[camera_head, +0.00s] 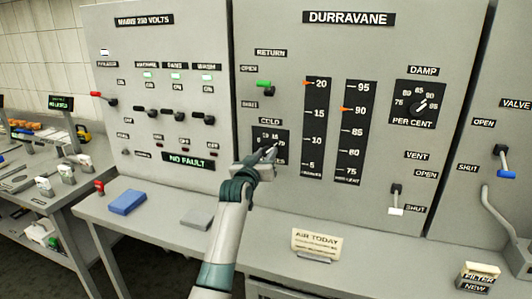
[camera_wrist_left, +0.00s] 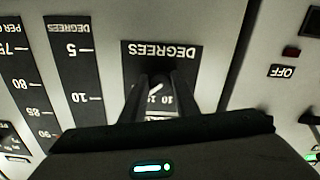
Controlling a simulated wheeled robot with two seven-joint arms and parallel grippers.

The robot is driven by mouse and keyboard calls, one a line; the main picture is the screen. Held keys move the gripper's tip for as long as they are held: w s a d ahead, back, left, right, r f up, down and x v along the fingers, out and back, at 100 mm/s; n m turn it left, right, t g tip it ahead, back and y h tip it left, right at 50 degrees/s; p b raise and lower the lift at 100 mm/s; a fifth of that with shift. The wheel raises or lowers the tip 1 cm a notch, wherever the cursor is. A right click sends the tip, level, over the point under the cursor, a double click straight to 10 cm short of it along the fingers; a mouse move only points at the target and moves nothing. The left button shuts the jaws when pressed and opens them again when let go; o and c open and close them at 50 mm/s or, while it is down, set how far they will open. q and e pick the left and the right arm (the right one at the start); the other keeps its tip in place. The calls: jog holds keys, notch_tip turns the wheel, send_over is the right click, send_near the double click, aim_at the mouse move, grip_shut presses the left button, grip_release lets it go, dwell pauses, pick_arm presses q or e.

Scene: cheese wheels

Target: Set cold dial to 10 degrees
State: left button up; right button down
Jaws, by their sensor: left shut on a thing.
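The cold dial (camera_head: 259,137) is a black square plate with white numbers under the COLD label on the DURRAVANE panel. My left gripper (camera_head: 268,154) reaches it from below and covers much of its face. In the left wrist view the dial plate (camera_wrist_left: 187,62) appears upside down with DEGREES on it. There the gripper (camera_wrist_left: 157,84) has its two dark fingers close together, shut on the dial's knob. A short white pointer line and a few numbers show between the fingers. The exact reading is hidden. My right gripper is not in view.
A tall scale (camera_head: 317,125) marked 5 to 20 has its orange pointer at 20; the scale beside it (camera_head: 353,130) has its pointer near 90. A damp dial (camera_head: 420,101) and vent lever (camera_head: 396,198) are at right. An AIR TODAY card (camera_head: 316,243) stands on the ledge below.

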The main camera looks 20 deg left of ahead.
pick_arm(q)
jog(key=n+p, duration=0.2)
jog(key=n, duration=0.1)
jog(key=n+p, duration=0.1)
jog(key=n, duration=0.3)
jog(key=shift+d+r+p, duration=0.1)
jog(key=shift+r+p, duration=0.1)
jog(key=shift+p, duration=0.15)
jog(key=n+p, duration=0.2)
jog(key=n, duration=0.2)
jog(key=shift+n+p, duration=0.55)
jog(key=shift+n, duration=0.65)
jog(key=shift+f, duration=0.1)
jog(key=o, duration=1)
jog(key=shift+o, duration=0.2)
jog(key=shift+f, duration=0.1)
